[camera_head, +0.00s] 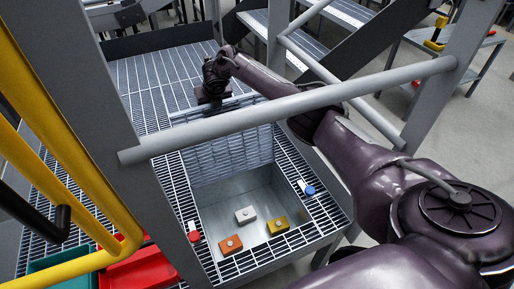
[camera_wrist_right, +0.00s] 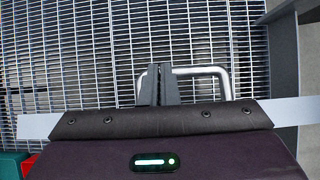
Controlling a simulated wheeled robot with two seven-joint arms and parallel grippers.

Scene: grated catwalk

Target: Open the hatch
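The hatch lid (camera_head: 225,155) is a grated panel raised steeply at the far edge of a square metal-lined opening (camera_head: 215,208). My right arm reaches over a grey rail, and its gripper (camera_head: 211,90) is at the lid's top, on the far side. In the right wrist view, a pale loop handle (camera_wrist_right: 205,71) stands against grating, and my dark gripper fingers (camera_wrist_right: 160,85) are close together across it. I cannot tell whether they clasp the bar or only hook it. The head view hides the handle. My left gripper is not in view.
Orange (camera_head: 231,244), white (camera_head: 245,214) and yellow (camera_head: 278,226) blocks lie inside the opening. A red-and-white piece (camera_head: 193,233) and a blue-and-white piece (camera_head: 307,188) sit on its rim. The grey rail (camera_head: 290,106) crosses in front. Yellow tubes (camera_head: 70,180) and a red bin (camera_head: 140,270) are left.

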